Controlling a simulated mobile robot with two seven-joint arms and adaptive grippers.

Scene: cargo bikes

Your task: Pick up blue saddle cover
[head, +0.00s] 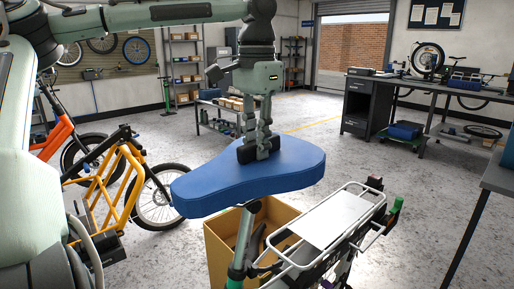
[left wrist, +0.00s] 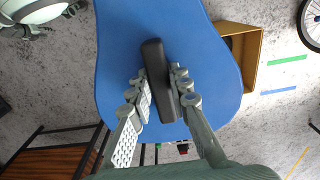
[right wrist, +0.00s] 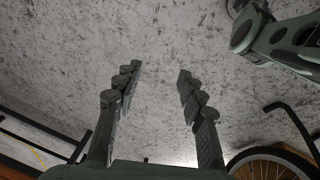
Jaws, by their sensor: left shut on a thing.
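The blue saddle cover (head: 215,188) is a broad, smooth saddle shape at the centre of the head view. It lies level above a bike's seat post (head: 242,245); I cannot tell whether it rests on anything. It fills the middle of the left wrist view (left wrist: 215,75). A black bar-shaped grip (left wrist: 155,65) stands on its top. My left gripper (head: 257,145) points down from above and is shut on this grip, with one finger on each side. My right gripper (right wrist: 160,70) is open and empty over bare floor in the right wrist view.
A cardboard box (head: 214,250) stands below the cover. A white bike rack (head: 335,215) is close on the right. A yellow cargo frame (head: 105,185) and an orange bike (head: 55,135) stand left. Workbenches (head: 430,90) line the right; the floor behind is mostly clear.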

